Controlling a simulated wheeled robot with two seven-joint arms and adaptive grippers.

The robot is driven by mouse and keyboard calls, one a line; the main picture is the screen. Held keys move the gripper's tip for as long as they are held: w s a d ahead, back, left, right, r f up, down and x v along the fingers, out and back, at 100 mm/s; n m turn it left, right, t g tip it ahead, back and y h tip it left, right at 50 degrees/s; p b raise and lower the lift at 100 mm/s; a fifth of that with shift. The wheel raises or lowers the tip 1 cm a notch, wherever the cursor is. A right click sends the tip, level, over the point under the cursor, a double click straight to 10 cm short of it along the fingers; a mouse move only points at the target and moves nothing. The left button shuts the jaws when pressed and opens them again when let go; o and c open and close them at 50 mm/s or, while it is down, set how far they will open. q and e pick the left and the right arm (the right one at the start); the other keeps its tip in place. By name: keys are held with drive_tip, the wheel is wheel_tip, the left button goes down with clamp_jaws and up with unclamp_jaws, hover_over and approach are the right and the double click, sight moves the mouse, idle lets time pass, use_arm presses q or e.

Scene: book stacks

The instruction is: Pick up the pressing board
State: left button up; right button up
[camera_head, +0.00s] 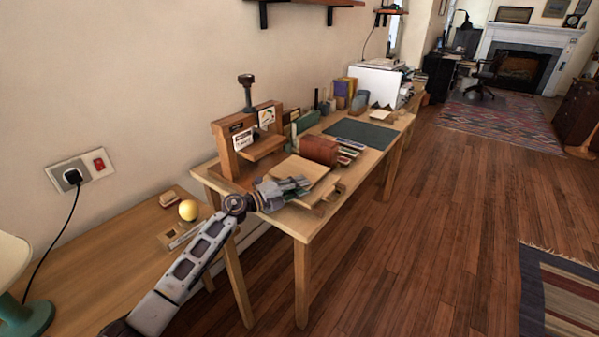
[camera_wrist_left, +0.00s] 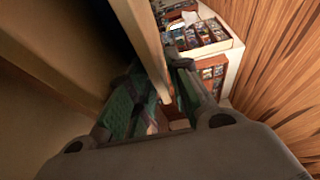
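The pressing board (camera_head: 301,170) is a pale, flat wooden board at the near end of the long workbench in the head view. In the left wrist view its pale edge (camera_wrist_left: 151,45) runs between my fingers. My left gripper (camera_head: 297,186) is at the board's near side, with one finger on each face. The fingers (camera_wrist_left: 161,70) are drawn in close on the board's edge and look shut on it. Whether the board is clear of what lies under it is hard to tell. My right gripper is not in view.
A wooden press (camera_head: 248,140) with a dark knob stands behind the board. A reddish-brown block (camera_head: 319,150) and a dark green mat (camera_head: 362,133) lie farther along the workbench (camera_head: 404,123). A lower desk (camera_head: 110,285) holds a yellow ball (camera_head: 188,210).

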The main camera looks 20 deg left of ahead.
use_arm(q)
clamp_jaws()
drive_tip(key=shift+r, duration=0.1)
drive_tip(key=shift+r+p, duration=0.4)
drive_tip(key=shift+r, duration=0.45)
wheel_tip(320, 180, up, 6)
drive_tip(key=shift+r+p, duration=0.1)
drive_tip(key=shift+p, duration=1.05)
drive_tip(key=shift+r+p, duration=0.4)
drive_tip(key=shift+r, duration=0.6)
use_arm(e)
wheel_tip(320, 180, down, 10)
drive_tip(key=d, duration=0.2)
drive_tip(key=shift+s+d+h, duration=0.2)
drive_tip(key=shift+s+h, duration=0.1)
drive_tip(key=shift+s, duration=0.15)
